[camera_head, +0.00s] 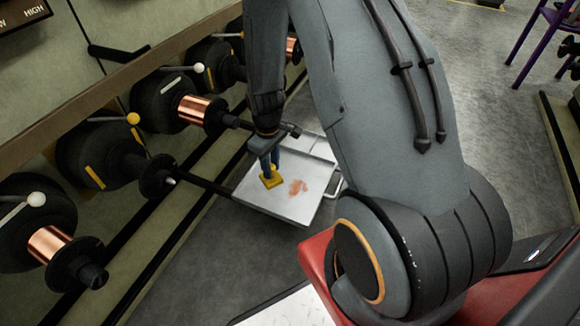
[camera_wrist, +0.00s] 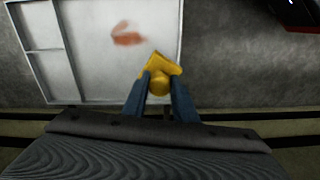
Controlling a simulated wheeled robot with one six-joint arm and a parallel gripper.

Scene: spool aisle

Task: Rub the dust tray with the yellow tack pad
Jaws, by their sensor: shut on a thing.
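The dust tray (camera_head: 283,203) is a pale, shallow tray with raised rims and smaller compartments along one side. It also shows in the wrist view (camera_wrist: 92,75). A reddish-brown dust patch (camera_head: 298,187) lies on its large compartment floor, and it shows in the wrist view (camera_wrist: 128,36). My gripper (camera_head: 270,166) is shut on the yellow tack pad (camera_head: 272,180) by its knob, above the large compartment. In the wrist view the pad (camera_wrist: 160,66) lies near the tray's edge, apart from the patch. I cannot tell whether the pad touches the tray floor.
Black spools, some with copper wire (camera_head: 48,243), stand on the rack at left, with ball-ended levers (camera_head: 133,118) sticking out. A dark bar (camera_head: 203,183) reaches the tray's left corner. Grey floor (camera_head: 250,255) is open in front. A purple-framed stand (camera_head: 545,40) is at upper right.

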